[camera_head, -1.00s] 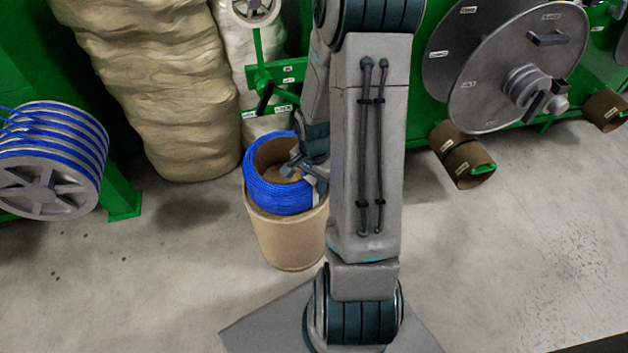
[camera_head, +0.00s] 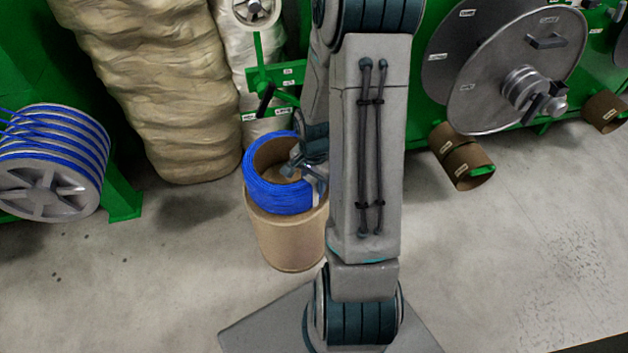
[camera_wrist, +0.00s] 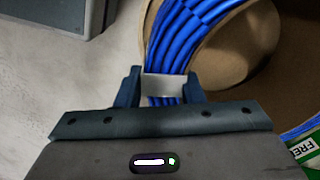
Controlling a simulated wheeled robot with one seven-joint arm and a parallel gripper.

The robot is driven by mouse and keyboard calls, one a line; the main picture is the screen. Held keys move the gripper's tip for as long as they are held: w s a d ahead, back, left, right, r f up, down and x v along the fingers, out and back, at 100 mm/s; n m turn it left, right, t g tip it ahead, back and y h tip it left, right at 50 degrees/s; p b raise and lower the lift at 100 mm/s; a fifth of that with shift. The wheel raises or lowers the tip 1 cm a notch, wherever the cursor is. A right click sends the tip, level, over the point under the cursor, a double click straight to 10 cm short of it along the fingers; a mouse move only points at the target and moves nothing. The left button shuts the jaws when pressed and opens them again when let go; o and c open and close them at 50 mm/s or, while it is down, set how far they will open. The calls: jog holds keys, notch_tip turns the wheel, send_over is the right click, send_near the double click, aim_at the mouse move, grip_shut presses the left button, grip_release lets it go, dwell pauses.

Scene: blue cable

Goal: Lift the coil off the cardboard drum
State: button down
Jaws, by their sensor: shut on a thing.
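The blue cable coil (camera_head: 272,196) sits on top of the cardboard drum (camera_head: 285,238), around a brown cardboard core. My gripper (camera_head: 303,170) is at the coil's right side, partly hidden by my own arm. In the wrist view my gripper (camera_wrist: 160,88) is shut across the bundle of blue strands (camera_wrist: 183,35), at a pale band around them. The cardboard core (camera_wrist: 238,45) shows just right of the fingers. The head view shows no clear gap between coil and drum.
A reel of blue cable (camera_head: 52,165) stands at the left. Large wrapped sacks (camera_head: 160,90) and green machine frames stand behind the drum. A big grey reel (camera_head: 515,70) and cardboard tubes (camera_head: 460,160) are at the right. The concrete floor between is clear.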

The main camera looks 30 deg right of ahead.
jog(key=shift+r, duration=0.2)
jog(key=shift+r+p, duration=2.4)
jog(key=shift+r, duration=0.3)
